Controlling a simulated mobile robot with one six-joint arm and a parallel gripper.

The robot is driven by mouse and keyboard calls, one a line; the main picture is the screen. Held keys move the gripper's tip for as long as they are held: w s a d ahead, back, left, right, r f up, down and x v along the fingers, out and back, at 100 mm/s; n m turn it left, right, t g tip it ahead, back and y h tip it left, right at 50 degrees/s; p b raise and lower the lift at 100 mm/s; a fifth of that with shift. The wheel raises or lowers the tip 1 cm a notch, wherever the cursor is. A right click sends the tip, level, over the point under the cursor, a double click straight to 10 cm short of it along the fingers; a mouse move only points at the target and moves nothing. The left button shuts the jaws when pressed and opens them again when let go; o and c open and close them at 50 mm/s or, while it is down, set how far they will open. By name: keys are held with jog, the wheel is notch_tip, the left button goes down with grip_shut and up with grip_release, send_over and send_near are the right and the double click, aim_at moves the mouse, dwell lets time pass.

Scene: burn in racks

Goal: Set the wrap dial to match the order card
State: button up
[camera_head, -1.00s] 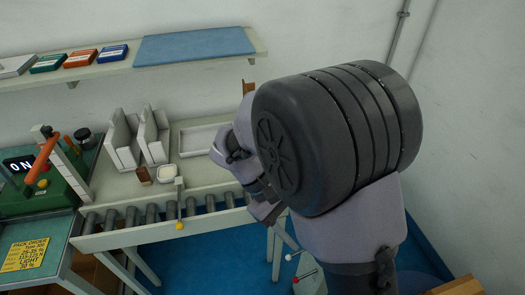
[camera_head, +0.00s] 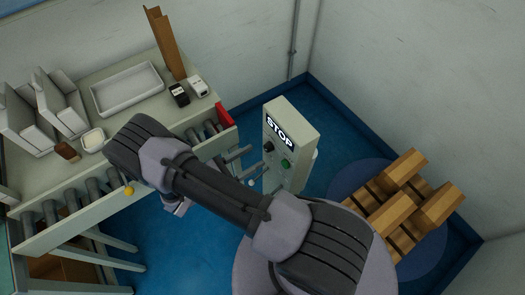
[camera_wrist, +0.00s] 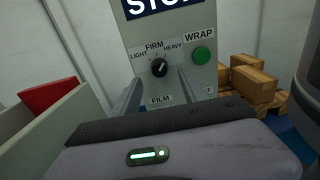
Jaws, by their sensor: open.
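The wrap dial (camera_wrist: 159,68) is a round black knob on the front of a grey-green panel, with LIGHT, FIRM and HEAVY printed around it. Its small white mark looks up and slightly right, near FIRM or toward HEAVY; I cannot tell exactly. It also shows in the head view (camera_head: 268,146). My gripper (camera_wrist: 158,88) is open and empty, its two fingers pointing at the panel just below and to either side of the dial. They appear apart from the knob. The order card is not in view now.
A green button (camera_wrist: 201,55) under WRAP sits right of the dial. A conveyor table (camera_head: 75,225) with a red end piece (camera_head: 225,115) is to the left. A pallet of cardboard boxes (camera_head: 405,195) stands at right.

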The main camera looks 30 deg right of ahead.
aim_at(268, 148)
jog(key=d, duration=0.5)
jog(key=shift+w+b, duration=0.1)
jog(key=shift+b, duration=0.25)
grip_shut()
